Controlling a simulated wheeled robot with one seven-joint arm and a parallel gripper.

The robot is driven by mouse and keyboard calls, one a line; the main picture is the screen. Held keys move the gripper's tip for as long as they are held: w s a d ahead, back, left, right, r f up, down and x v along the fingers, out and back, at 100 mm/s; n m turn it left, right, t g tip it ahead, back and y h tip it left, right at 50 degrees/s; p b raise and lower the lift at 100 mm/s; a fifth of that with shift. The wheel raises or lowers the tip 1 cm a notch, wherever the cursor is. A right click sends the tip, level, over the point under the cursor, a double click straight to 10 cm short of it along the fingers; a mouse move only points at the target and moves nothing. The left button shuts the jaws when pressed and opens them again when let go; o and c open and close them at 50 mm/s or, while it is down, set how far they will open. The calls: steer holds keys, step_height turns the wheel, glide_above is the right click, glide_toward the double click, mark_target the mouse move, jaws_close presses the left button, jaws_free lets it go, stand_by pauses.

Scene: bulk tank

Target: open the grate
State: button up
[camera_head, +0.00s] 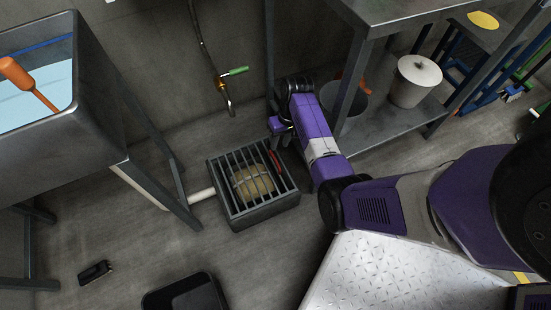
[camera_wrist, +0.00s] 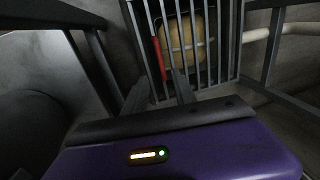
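The grate (camera_head: 247,168) is a set of dark metal bars lying flat over a low grey box (camera_head: 262,212) on the floor. It looks closed. A red bar (camera_head: 278,176), maybe its handle, runs along its right side; it also shows in the wrist view (camera_wrist: 159,60). A round tan thing (camera_head: 258,184) sits beneath the bars. My gripper (camera_wrist: 161,82) has its two fingers apart, with nothing seen between them. Its fingertips point at the grate's edge near the red bar. In the head view my gripper is above and behind the box's far right corner, its fingers partly hidden.
A white pipe (camera_head: 203,195) meets the box's left side. A steel tank (camera_head: 99,75) on legs stands left. A steel table (camera_head: 404,12) with a shelf holding a lidded white bucket (camera_head: 415,88) stands right. A tap with a green handle (camera_head: 239,70) hangs behind.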

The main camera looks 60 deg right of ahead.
mark_target(274, 157)
steer(key=f+b, duration=0.1)
steer(key=f, duration=0.1)
steer(key=f+b, duration=0.2)
steer(key=f, duration=0.1)
steer(key=w+a+f+b, duration=0.1)
steer(key=f, duration=0.1)
steer(key=shift+w+a+f, duration=0.1)
steer(key=shift+f, duration=0.15)
jaws_close()
stand_by(1.3)
